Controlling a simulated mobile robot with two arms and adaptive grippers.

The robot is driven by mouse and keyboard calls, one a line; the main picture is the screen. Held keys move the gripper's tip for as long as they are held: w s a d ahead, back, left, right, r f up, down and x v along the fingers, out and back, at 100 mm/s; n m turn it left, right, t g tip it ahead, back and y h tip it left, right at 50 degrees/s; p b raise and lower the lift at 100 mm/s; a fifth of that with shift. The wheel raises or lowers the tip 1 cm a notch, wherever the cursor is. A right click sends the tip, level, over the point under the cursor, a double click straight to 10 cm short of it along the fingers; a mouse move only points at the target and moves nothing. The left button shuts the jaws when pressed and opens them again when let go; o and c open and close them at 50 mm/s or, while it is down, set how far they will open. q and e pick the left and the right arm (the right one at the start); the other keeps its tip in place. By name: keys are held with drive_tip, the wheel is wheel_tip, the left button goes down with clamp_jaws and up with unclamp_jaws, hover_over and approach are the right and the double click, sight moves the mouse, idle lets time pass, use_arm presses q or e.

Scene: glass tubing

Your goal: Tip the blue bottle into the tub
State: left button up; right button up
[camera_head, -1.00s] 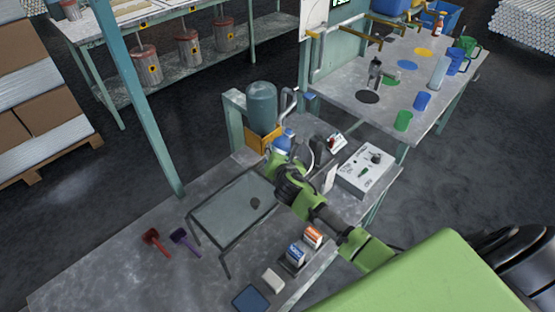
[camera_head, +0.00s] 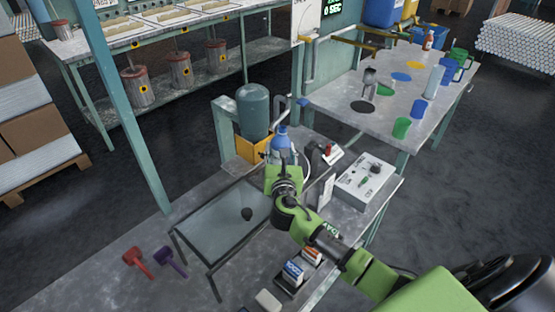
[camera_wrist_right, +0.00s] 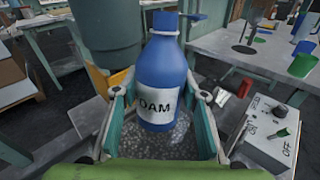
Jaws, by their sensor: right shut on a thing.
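The blue bottle (camera_head: 281,137) stands close to upright near the back of the near bench. Its white label, partly readable as "OAM", and blue cap show in the right wrist view (camera_wrist_right: 166,72). My right gripper (camera_head: 282,162) is shut on the bottle, with one finger on each side of its lower body. Whether its base touches the bench is hidden. I cannot tell for sure which thing is the tub; a low dark-framed piece with a glassy top (camera_head: 213,232) and a dark knob lies left of the gripper. My left gripper is not in view.
A grey-green cylinder (camera_head: 253,112) and a yellow-orange box (camera_head: 247,148) stand just left of the bottle. A control box (camera_head: 365,183) is at right. Red (camera_head: 137,262) and purple (camera_head: 170,261) tools lie at front left. A far table holds cups.

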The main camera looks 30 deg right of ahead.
sight(283, 143)
drive_tip(key=shift+w+d+f+n+t+b, duration=0.2)
drive_tip(key=shift+d+n+t+b, duration=0.35)
drive_tip(key=shift+b, duration=0.7)
wheel_tip(283, 143, up, 3)
drive_tip(key=p, duration=0.3)
drive_tip(key=shift+r, duration=0.1)
drive_tip(key=shift+r+p, duration=0.7)
drive_tip(key=shift+p, duration=0.2)
drive_tip(key=shift+a, duration=0.1)
